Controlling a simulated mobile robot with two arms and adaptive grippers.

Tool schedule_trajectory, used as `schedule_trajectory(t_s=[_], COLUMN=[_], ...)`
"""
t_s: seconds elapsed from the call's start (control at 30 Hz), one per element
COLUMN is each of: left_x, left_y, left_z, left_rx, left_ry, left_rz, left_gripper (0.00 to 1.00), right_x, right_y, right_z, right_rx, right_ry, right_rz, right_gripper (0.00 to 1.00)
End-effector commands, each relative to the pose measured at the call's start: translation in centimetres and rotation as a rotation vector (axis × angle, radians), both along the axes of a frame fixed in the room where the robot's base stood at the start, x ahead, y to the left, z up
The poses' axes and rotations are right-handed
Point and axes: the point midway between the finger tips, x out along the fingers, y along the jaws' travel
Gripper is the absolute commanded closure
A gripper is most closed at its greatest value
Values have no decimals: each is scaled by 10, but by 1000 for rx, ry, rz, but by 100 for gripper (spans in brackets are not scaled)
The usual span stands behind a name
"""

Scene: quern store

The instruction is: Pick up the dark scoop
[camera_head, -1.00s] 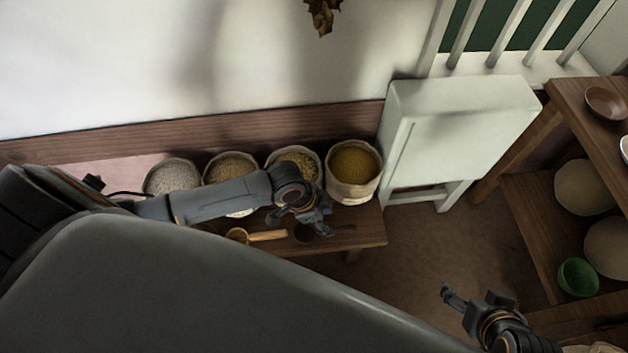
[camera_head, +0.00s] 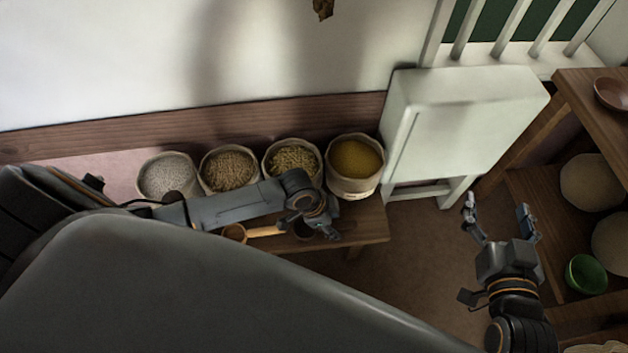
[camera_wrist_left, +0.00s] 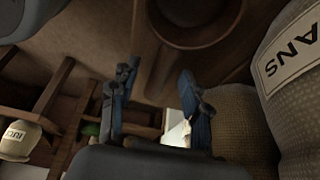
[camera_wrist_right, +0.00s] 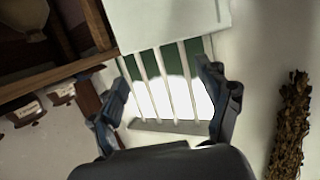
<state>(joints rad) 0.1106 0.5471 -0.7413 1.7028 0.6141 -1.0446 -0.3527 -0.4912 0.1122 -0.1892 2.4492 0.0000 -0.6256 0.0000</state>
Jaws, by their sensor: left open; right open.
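The dark scoop (camera_head: 303,234) lies on the wooden bench, largely hidden below my left gripper (camera_head: 326,226) in the head view. In the left wrist view a dark round bowl (camera_wrist_left: 195,12), which looks like the scoop's, is at the top edge, beyond the fingertips. My left gripper (camera_wrist_left: 157,82) is open, with nothing between its fingers; I cannot tell its exact height above the scoop. My right gripper (camera_head: 497,212) is open and empty, over the floor at the right; it shows too in the right wrist view (camera_wrist_right: 163,85).
A light wooden scoop (camera_head: 234,233) lies left of the dark one. Several filled sacks, one with yellow contents (camera_head: 356,158), line the bench (camera_head: 368,228) behind my left arm. A white cabinet (camera_head: 460,125) stands right of them. A shelf at the right holds a green bowl (camera_head: 585,273).

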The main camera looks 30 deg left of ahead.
Motion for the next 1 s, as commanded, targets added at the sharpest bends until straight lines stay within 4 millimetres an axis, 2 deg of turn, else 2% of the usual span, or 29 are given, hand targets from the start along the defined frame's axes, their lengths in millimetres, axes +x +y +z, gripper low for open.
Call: schedule_trajectory(t_s=[0.2, 0.5, 0.73, 1.0], left_x=[2, 3, 3, 3], left_y=[-4, -4, -4, -4], left_z=[-12, -12, -12, -12], left_rx=[1, 1, 1, 1], left_ry=[0, -1, -1, -1], left_rz=[0, -1, -1, -1], left_gripper=[53, 53, 100, 100], right_x=[7, 8, 8, 8], right_y=[6, 6, 6, 6], right_z=[24, 29, 28, 28], right_rx=[35, 40, 39, 39], right_ry=[-138, -157, -156, -155], right_rz=[9, 11, 10, 10], right_gripper=[23, 23, 23, 23])
